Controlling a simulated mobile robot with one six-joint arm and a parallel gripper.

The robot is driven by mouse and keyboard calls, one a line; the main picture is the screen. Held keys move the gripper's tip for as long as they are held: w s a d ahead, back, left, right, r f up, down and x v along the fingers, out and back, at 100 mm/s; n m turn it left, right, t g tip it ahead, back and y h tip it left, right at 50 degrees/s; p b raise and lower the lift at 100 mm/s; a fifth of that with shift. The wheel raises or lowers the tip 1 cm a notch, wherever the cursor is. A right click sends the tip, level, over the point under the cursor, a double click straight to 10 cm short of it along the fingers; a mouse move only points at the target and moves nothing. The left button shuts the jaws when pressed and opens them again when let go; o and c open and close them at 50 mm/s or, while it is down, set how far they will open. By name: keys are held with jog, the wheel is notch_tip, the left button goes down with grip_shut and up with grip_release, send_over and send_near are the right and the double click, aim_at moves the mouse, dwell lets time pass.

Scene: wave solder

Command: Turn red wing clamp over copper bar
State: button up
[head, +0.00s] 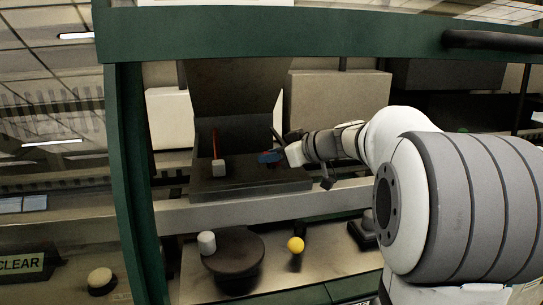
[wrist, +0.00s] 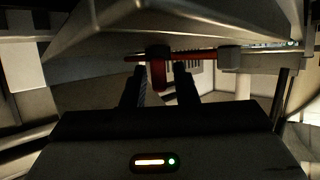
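In the wrist view a red clamp piece (wrist: 158,76) hangs below a dark round pivot (wrist: 158,52), under a large grey panel. A thin reddish bar runs right from it towards a grey cylinder; I cannot tell whether this is part of the clamp or the copper bar. My gripper (wrist: 161,76) is open, its two dark fingers on either side of the red piece with gaps showing. In the head view my gripper (head: 281,143) is at the right of the dark open fixture, beside a blue part (head: 270,157). A thin upright red strip (head: 215,143) stands in the fixture's left.
The dark fixture base (head: 250,187) lies behind a grey rail. Below are a round dark pedestal (head: 233,250), a white cylinder (head: 207,242) and a yellow knob (head: 296,245). A green post (head: 135,180) stands left.

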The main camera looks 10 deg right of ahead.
grip_shut()
jog(key=shift+f+b, duration=0.15)
jog(key=shift+b, duration=0.15)
jog(key=shift+w+d+f+n+g+y+b, duration=0.1)
jog(key=shift+f+n+g+y+b, duration=0.1)
jog(key=shift+n+g+y+b, duration=0.75)
jog(key=shift+r+n+g+y+b, duration=0.15)
jog(key=shift+n+g+y+b, duration=0.1)
jog(key=shift+n+g+b, duration=0.65)
jog(key=shift+r+n+g+y, duration=0.15)
jog(key=shift+n+g+y, duration=0.35)
jog(key=shift+n+g, duration=0.9)
jog(key=shift+o, duration=0.9)
grip_release()
